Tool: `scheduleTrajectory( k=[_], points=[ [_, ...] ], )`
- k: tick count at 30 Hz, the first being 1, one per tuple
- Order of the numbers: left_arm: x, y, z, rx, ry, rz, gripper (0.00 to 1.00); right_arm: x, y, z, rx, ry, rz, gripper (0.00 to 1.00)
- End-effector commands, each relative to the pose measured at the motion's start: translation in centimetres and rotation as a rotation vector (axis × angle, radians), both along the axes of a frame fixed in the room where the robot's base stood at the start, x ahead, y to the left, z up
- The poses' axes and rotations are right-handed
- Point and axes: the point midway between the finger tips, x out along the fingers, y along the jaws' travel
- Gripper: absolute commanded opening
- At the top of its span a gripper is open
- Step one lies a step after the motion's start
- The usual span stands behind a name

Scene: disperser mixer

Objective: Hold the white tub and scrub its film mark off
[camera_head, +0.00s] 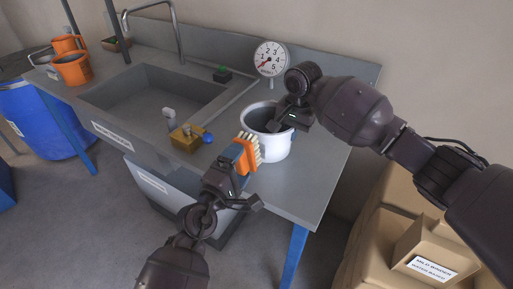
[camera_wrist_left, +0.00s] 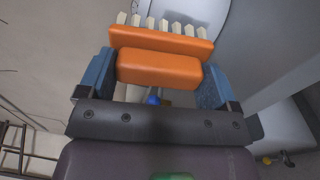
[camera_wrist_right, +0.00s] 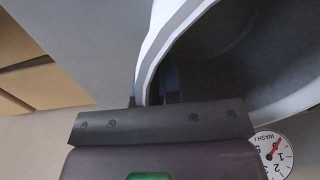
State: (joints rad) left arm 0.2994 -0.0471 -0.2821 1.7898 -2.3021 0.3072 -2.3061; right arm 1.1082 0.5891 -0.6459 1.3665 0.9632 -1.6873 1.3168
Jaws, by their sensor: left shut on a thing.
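The white tub (camera_head: 276,148) stands upright on the grey counter, right of the sink. My right gripper (camera_head: 292,117) reaches over its far right rim; in the right wrist view its narrowly spaced fingers (camera_wrist_right: 154,92) straddle the tub wall (camera_wrist_right: 170,30). My left gripper (camera_head: 234,166) is shut on an orange brush (camera_head: 245,150), with pale bristles facing the tub's near left side, very close to it; I cannot tell whether they touch. The brush fills the left wrist view (camera_wrist_left: 158,68) between blue fingers. I cannot make out the film mark.
A dial (camera_head: 270,58) stands behind the tub. A brass block (camera_head: 186,137) with a blue knob sits left of the brush, by the sink (camera_head: 150,95). Orange containers (camera_head: 73,68) stand far left. Cardboard boxes (camera_head: 400,235) are stacked at lower right. The counter's front right corner is clear.

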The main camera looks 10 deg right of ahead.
Motion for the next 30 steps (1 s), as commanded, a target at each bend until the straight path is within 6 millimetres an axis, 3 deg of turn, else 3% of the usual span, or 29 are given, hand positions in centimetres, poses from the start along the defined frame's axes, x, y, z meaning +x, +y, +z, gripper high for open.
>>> scheduleTrajectory(
  k=[30],
  points=[
    [1.7,-1.2,0.2,-0.001,-0.001,0.0,0.62,0.0,0.0,-0.1,-0.001,0.001,-0.001,0.0]
  ],
)
